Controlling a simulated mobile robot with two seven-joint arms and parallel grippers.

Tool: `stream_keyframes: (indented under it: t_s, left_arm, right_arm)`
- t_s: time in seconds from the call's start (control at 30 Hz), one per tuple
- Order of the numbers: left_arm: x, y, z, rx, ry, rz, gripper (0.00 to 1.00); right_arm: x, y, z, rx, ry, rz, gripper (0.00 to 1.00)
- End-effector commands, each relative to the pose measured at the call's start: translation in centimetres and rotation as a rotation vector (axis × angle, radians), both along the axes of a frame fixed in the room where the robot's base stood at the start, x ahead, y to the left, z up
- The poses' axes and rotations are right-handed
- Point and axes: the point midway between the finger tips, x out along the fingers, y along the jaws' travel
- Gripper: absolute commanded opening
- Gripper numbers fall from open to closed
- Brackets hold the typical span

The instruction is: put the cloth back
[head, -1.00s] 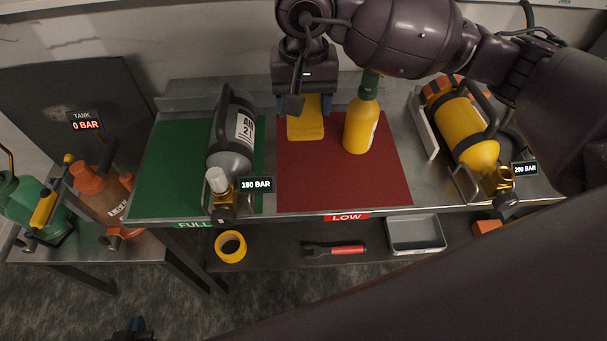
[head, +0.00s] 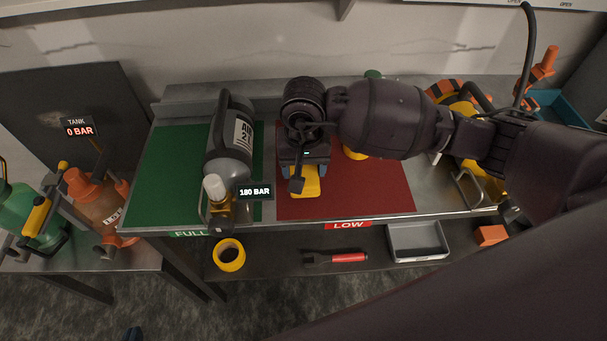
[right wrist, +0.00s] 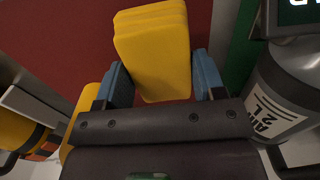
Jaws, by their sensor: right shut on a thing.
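The cloth (head: 305,187) is a yellow folded pad over the left part of the red mat (head: 372,190), near its front edge. My right gripper (head: 306,172) is shut on it from above. In the right wrist view the cloth (right wrist: 155,50) sits between the two blue fingers (right wrist: 165,80), with several stacked layers showing. I cannot tell whether the cloth touches the mat.
A grey cylinder (head: 232,150) lies on the green mat (head: 165,165), left of the cloth. My right arm mostly hides a yellow bottle (head: 354,154) and partly a yellow cylinder at right.

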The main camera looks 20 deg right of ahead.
Motion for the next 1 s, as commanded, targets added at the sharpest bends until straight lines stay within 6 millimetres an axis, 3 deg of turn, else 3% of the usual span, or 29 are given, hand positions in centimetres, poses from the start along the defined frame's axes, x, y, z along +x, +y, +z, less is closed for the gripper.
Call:
stream_keyframes:
  t_s: [0.2,0.63,0.67,0.8,1.0]
  left_arm:
    - [-0.2,0.0,-0.7,0.000,0.011,0.000,0.00]
    - [-0.5,0.0,-1.1,0.001,0.019,0.001,0.00]
    - [-0.5,0.0,-1.0,0.001,0.019,0.001,0.00]
    - [-0.5,0.0,-1.0,0.001,0.019,0.001,0.00]
    - [-0.5,0.0,-0.9,0.000,0.018,0.001,0.00]
  right_arm:
    - [-0.1,0.0,-3.2,0.000,0.005,-0.001,0.44]
    - [0.0,0.0,-3.8,0.000,0.002,0.000,0.44]
    - [0.0,0.0,-3.8,-0.001,0.002,0.000,0.65]
    - [0.0,0.0,-3.7,-0.001,0.001,0.000,0.86]
    - [0.0,0.0,-3.7,0.000,0.001,0.000,0.89]
